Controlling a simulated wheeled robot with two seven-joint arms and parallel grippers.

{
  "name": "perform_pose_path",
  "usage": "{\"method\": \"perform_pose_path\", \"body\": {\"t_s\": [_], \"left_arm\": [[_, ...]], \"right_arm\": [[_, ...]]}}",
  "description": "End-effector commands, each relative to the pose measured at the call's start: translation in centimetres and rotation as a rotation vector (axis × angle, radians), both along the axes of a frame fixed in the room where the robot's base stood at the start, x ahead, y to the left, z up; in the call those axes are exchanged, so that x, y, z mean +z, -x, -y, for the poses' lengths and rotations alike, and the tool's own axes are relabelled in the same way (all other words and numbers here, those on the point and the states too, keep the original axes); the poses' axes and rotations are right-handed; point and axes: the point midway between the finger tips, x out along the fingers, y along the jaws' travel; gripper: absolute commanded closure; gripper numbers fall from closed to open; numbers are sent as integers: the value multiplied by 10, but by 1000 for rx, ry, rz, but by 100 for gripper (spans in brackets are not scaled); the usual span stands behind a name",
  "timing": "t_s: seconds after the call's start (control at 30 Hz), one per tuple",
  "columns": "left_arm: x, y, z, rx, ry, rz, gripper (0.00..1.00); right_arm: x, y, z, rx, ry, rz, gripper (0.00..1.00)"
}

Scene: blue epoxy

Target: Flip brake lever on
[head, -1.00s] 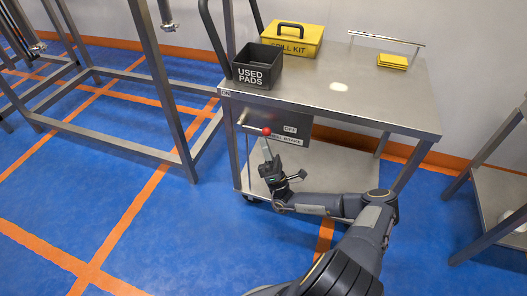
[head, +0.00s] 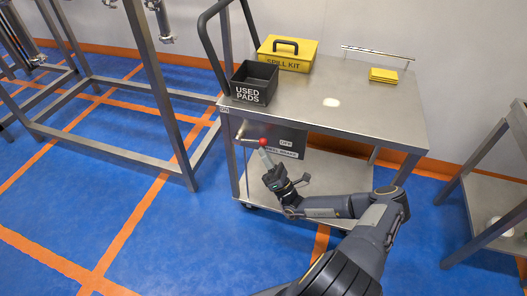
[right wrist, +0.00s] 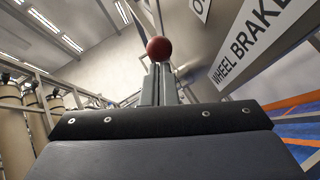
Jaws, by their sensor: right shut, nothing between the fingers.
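The brake lever is a thin metal rod with a red ball knob (head: 263,142) on the front of the steel cart. The rod runs left from the knob, and the knob sits just left of the OFF label (head: 287,141). My right gripper (head: 265,158) is shut and empty, with its fingertips at the knob from below. In the right wrist view the red ball (right wrist: 159,48) shows just beyond the shut fingers (right wrist: 158,82). I cannot tell whether they touch it. My left gripper is out of view.
A wheel brake label (head: 281,153) is on the cart's front panel. On the cart top (head: 350,118) are a used pads bin (head: 251,94), a yellow spill kit (head: 287,54) and yellow pads (head: 384,75). Steel frames stand left and right. Blue floor (head: 190,235) is open left of my arm.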

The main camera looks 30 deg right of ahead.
Motion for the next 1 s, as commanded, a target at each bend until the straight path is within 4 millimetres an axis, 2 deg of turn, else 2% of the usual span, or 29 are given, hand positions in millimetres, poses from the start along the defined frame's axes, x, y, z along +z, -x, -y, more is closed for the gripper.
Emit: {"method": "perform_pose_path", "body": {"t_s": [0.03,0.1,0.57,1.0], "left_arm": [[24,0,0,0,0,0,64],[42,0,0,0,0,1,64],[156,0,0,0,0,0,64],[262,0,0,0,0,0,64]], "right_arm": [[19,1,2,-1,29,-31,100],[27,2,2,-1,72,-80,100],[72,-3,-2,1,356,-413,100],[106,-20,-18,3,626,-728,100]]}}
